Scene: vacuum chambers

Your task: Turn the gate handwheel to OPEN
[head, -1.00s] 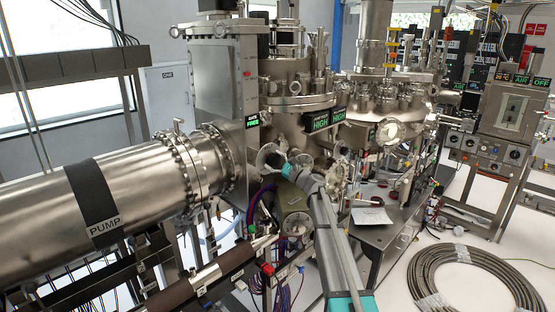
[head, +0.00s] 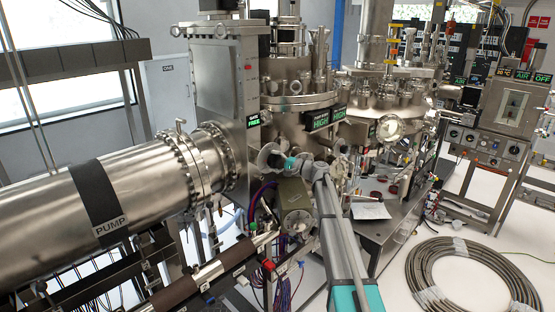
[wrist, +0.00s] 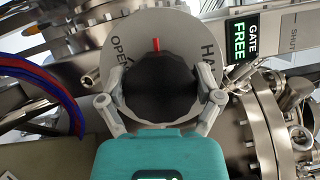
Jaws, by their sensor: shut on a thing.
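The gate handwheel (wrist: 163,76) is a dark round knob in the middle of the wrist view. Behind it is a pale round plate (wrist: 100,66) with OPEN at its upper left and partly hidden letters starting HA at its right. A red mark (wrist: 156,45) stands at the top, just above the knob. My gripper (wrist: 161,94) is shut on the handwheel, one finger on each side. A green sign reads GATE FREE (wrist: 243,38).
The wide PUMP pipe (head: 145,205) lies left of my gripper. Steel chambers (head: 300,110) stand close behind it. Red and blue cables (wrist: 62,85) pass left of the plate. A flange (wrist: 270,115) is at the right. A coiled hose (head: 470,290) lies on the floor.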

